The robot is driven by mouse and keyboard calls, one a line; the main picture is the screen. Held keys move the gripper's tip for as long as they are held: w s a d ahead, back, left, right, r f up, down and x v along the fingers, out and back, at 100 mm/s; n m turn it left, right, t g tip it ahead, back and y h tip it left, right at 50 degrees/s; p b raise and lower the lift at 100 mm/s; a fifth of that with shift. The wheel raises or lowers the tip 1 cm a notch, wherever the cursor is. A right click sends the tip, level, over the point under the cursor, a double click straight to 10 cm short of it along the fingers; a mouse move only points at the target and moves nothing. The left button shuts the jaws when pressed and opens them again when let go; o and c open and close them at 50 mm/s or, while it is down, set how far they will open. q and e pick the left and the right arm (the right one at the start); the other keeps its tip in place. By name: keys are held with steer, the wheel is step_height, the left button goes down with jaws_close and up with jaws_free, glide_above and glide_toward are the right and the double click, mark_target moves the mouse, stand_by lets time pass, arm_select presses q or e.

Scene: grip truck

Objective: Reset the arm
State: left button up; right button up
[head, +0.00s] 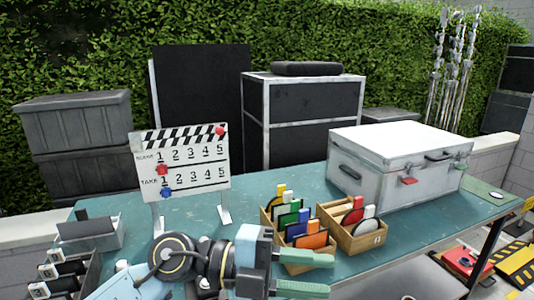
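My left arm comes in at the bottom of the head view, and its gripper (330,274) points right, low in front of the table (215,220). Its two green fingers are apart with nothing seen between them. The upper finger overlaps the near edge of a wooden box with several coloured cards (296,226) in the picture. I cannot tell whether it touches the box. My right gripper is not in view.
A clapperboard (187,160) with red and blue markers stands on the table. A second wooden box (368,238) sits beside the card box, and a white case (405,165) stands behind. Grey bins (75,120) are at the back left. A grey tray (92,240) is at left.

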arm_select(q)
step_height(320, 180, up, 5)
steer(key=w+a+n+t+h, duration=0.2)
steer(key=n+t+h, duration=0.3)
steer(key=t, duration=0.1)
steer(key=w+a+f+n+t+y, duration=0.1)
steer(key=w+a+n+t+y, duration=0.25)
steer(key=n+t, duration=0.45)
steer(key=w+a+n+t+y, duration=0.2)
steer(key=a+n+t+y, duration=0.25)
steer(key=n+t, duration=0.25)
steer(key=s+a+f+n+g+y, duration=0.1)
steer(key=a+f+n+g+y, duration=0.2)
steer(key=a+f+n+y, duration=1.2)
steer(key=s+a+f+m+g, duration=0.3)
steer(key=s+f+g, duration=0.9)
steer(key=s+f, duration=0.85)
step_height(320, 180, down, 22)
steer(key=s+r+g, duration=0.1)
steer(key=s+g, duration=0.1)
steer(key=s, duration=0.1)
steer(key=s+a+f, duration=0.2)
steer(key=s+f, duration=0.6)
steer(key=s+a+f, duration=0.2)
steer(key=s+f, duration=0.6)
steer(key=shift+s+g, duration=0.2)
steer(key=shift+g, duration=0.2)
